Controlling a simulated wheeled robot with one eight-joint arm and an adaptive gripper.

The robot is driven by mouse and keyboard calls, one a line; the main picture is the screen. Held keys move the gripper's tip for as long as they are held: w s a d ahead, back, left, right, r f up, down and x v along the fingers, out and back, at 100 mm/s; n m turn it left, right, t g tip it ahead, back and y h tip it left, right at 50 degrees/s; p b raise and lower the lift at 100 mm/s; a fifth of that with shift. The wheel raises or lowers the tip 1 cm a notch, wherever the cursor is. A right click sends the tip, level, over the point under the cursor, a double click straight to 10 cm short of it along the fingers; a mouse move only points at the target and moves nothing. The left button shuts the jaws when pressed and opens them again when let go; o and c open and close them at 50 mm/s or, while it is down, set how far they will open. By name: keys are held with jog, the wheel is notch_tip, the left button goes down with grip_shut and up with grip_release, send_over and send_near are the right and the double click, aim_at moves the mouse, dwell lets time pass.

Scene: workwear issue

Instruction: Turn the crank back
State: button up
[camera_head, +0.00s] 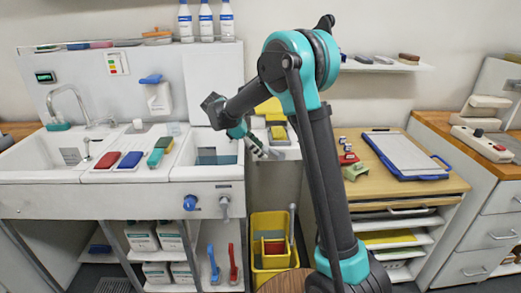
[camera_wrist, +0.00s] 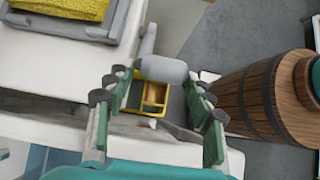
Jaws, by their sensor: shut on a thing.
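The crank's light grey cylindrical handle (camera_wrist: 163,69) lies between my fingertips in the wrist view, with its grey arm running up towards the grey device (camera_wrist: 75,28) at the upper left. My gripper (camera_wrist: 150,88) is shut on this handle. In the head view my gripper (camera_head: 264,152) reaches down at the right side of the sink unit, beside the grey device with yellow pads (camera_head: 278,132). The crank handle cannot be made out clearly there, being small and partly behind my gripper.
The white sink unit (camera_head: 100,205) stands to the left. A yellow bin (camera_head: 268,222) stands on the floor below my gripper. A wooden barrel (camera_wrist: 255,98) stands at the right in the wrist view. A wooden table (camera_head: 447,183) with a blue-edged board is to the right.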

jog(key=shift+s+a+f, duration=0.3)
jog(key=shift+s+f, duration=0.1)
jog(key=o, duration=1.4)
jog(key=shift+o, duration=0.6)
jog(key=shift+w, duration=0.1)
jog(key=v, duration=0.8)
jog(key=shift+d+r, duration=0.25)
jog(key=shift+r, duration=0.05)
